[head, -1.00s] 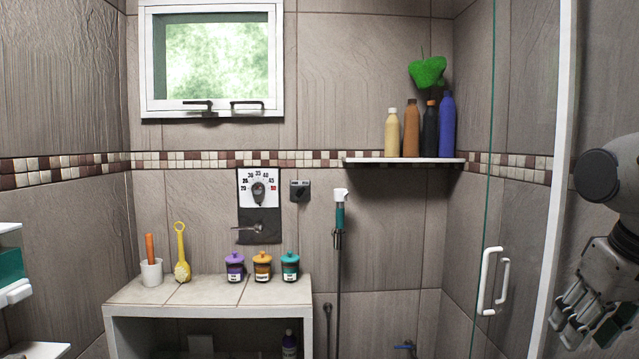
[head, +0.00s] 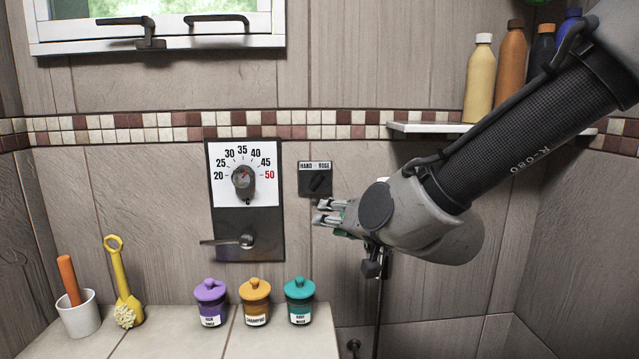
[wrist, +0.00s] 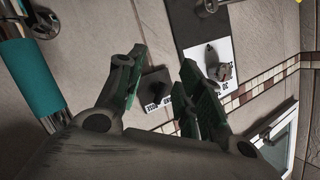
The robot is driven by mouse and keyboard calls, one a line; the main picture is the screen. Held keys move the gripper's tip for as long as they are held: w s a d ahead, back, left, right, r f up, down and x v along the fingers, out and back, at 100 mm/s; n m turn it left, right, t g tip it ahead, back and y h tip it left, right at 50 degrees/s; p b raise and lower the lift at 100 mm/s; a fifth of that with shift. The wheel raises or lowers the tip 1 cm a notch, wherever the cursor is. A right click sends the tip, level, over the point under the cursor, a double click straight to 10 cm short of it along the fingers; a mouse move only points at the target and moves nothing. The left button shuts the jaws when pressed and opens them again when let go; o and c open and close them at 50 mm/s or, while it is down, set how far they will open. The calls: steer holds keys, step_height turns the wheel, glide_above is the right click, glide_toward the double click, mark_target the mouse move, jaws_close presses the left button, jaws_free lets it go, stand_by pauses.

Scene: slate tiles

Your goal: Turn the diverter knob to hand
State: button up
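The diverter knob (head: 318,184) is a small black lever on a dark square wall plate (head: 306,190) with a white label reading HAND and ROSE. Its upper end leans right, towards the ROSE side. My gripper (head: 325,212) is just below and right of the plate, its fingers pointing left, apart from the knob. In the wrist view my gripper (wrist: 162,62) is open and empty, and the diverter knob (wrist: 154,84) shows in the gap between its fingers. Part of the label is hidden there by a finger.
Left of the diverter is a temperature dial (head: 243,177) with a lever (head: 228,241) below it. Three jars, including a teal one (head: 299,302), stand on the tiled ledge (head: 200,340). A shelf (head: 430,128) with bottles is above right. A teal hand shower (wrist: 25,75) shows in the wrist view.

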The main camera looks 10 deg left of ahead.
mark_target(317, 184)
steer(key=w+a+r+m+t, duration=0.1)
steer(key=w, duration=0.1)
steer(key=w+a+r+m+t, duration=0.1)
steer(key=w+a+t, duration=0.1)
steer(key=w, duration=0.1)
steer(key=w+a+r+m+t+h, duration=0.1)
steer(key=w+a+r, duration=0.1)
steer(key=w, duration=0.1)
steer(key=shift+w+t, duration=0.2)
steer(key=shift+t, duration=0.1)
jaws_close()
